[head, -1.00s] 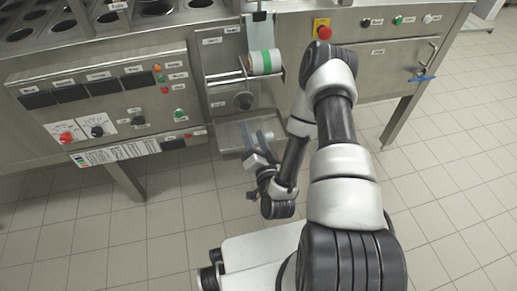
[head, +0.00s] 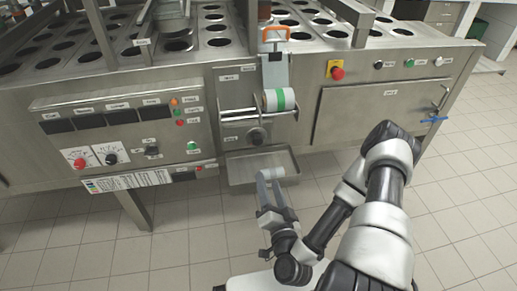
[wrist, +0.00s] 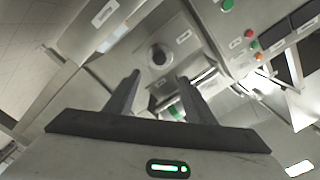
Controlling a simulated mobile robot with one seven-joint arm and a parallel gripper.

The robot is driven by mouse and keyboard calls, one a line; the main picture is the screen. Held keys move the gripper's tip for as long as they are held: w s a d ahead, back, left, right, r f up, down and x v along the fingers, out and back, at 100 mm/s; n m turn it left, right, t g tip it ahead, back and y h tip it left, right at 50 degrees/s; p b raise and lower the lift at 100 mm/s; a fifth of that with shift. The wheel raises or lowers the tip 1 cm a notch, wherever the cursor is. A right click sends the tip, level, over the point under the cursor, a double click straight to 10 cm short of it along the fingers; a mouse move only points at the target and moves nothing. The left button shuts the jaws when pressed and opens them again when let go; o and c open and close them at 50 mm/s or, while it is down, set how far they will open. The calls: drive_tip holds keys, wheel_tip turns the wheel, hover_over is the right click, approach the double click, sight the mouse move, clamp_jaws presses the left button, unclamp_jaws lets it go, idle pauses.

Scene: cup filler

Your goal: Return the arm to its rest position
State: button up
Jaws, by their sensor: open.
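My arm (head: 388,195) reaches in from the lower right, bent at the elbow. My gripper (head: 270,184) is open, with its fingers pointing up the picture at the front of the metal tray (head: 240,178). In the wrist view my gripper (wrist: 158,78) shows two dark fingers spread apart with nothing between them, facing the machine front and its round knob (wrist: 158,55). A small pale object (head: 273,172) shows in the tray just beyond the fingertips; I cannot tell what it is.
The steel cup-filling machine (head: 130,95) spans the back. A white-and-green roll (head: 279,100) sits above the knob (head: 256,136). A red emergency button (head: 337,73) and a door with a blue-tagged handle (head: 433,118) are on the right. Tiled floor (head: 470,190) is free at right.

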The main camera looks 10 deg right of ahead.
drive_tip(key=w+d+r+n+g+y, duration=0.2)
drive_tip(key=w+r+n+g, duration=0.55)
drive_tip(key=n, duration=0.35)
drive_tip(key=s+d+r+g+h, duration=0.1)
drive_tip(key=s+r, duration=0.1)
drive_tip(key=r, duration=0.4)
drive_tip(key=s+d+r+g+h, duration=0.1)
drive_tip(key=s+d+r+h, duration=0.15)
drive_tip(key=r, duration=0.35)
drive_tip(key=s+a+r+m+g+y, duration=0.1)
drive_tip(key=s+a+r, duration=0.2)
drive_tip(key=s+r, duration=0.5)
drive_tip(key=s+a+r+m+g+y, duration=0.15)
drive_tip(key=s+r, duration=0.25)
drive_tip(key=s, duration=0.7)
wheel_tip(320, 180, up, 27)
drive_tip(key=h+p, duration=0.1)
drive_tip(key=p, duration=2.6)
drive_tip(key=shift+a+n+p, duration=0.3)
drive_tip(key=shift+n, duration=0.15)
